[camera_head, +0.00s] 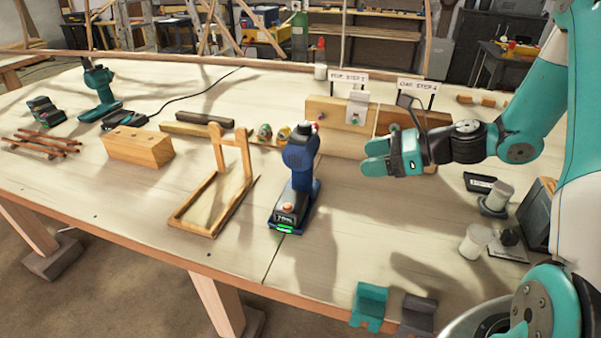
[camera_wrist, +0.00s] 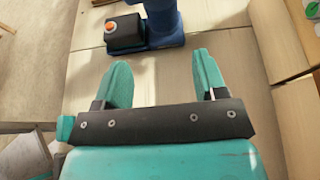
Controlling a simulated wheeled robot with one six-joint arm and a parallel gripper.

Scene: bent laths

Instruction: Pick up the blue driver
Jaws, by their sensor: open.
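The blue driver (camera_head: 298,180) stands upright on the bench near the middle of the head view. Its dark base has an orange button on top and a lit green display at the front. In the wrist view, the driver's base (camera_wrist: 125,38) and lower handle show at the top edge, and its upper part is out of the picture. My gripper (camera_head: 376,158) is to the right of the driver, raised above the bench and apart from it. In the wrist view, my gripper (camera_wrist: 163,75) has its two teal fingers spread, with only bare bench top between them.
A wooden frame (camera_head: 216,190) stands just left of the driver. Wooden boards (camera_head: 340,112) with signs stand behind it. A wooden block (camera_head: 138,147) and a teal driver (camera_head: 98,92) are farther left. White cups (camera_head: 475,241) stand at right. The bench right of the driver is mostly clear.

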